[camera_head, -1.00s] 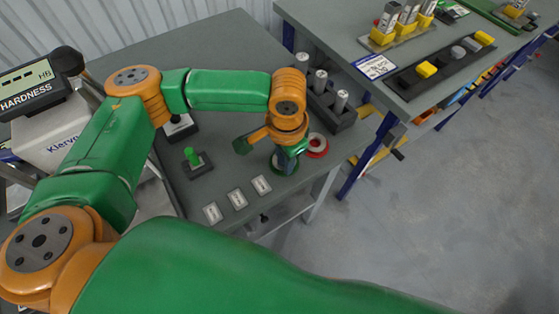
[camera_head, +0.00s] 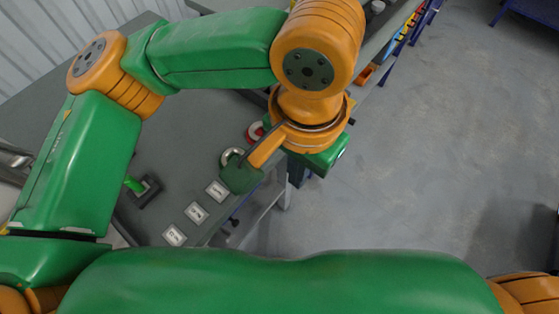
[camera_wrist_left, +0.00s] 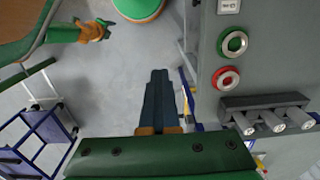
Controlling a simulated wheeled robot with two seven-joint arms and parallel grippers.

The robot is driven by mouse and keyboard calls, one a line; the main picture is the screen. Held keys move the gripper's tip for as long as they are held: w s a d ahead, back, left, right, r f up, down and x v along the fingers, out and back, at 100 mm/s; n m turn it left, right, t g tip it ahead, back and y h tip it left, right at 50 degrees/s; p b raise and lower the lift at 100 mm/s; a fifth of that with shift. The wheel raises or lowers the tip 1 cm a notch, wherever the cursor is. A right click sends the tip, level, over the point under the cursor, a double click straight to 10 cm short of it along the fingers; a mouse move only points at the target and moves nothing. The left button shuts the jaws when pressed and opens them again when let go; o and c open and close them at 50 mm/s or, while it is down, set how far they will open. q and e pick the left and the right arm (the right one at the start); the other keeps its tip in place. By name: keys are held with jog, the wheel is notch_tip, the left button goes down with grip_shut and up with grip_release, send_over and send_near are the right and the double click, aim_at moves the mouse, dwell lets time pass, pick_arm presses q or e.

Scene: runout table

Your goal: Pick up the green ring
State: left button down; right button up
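The green ring (camera_wrist_left: 235,43) lies flat on the table near its edge, with a pale centre, in the left wrist view. In the head view the green ring (camera_head: 231,155) is partly hidden by my left wrist's camera part. The red ring (camera_wrist_left: 227,78) lies close beside it and also shows in the head view (camera_head: 255,132). My left gripper (camera_wrist_left: 160,71) has its fingers together with nothing between them. It is over the floor, off the table edge, to one side of the rings. My right gripper (camera_wrist_left: 107,31) seems to show small at the wrist view's upper left; its fingers are unclear.
A dark rack (camera_wrist_left: 262,105) with several metal cylinders (camera_wrist_left: 272,121) stands on the table beside the red ring. Several white label plates (camera_head: 197,212) line the table's front edge. A green peg on a dark base (camera_head: 149,192) stands farther left. A blue cart (camera_wrist_left: 38,125) stands on the floor.

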pick_arm(q)
jog(key=shift+s+a, duration=0.1)
jog(key=c, duration=1.4)
grip_release()
jog(key=o, duration=1.1)
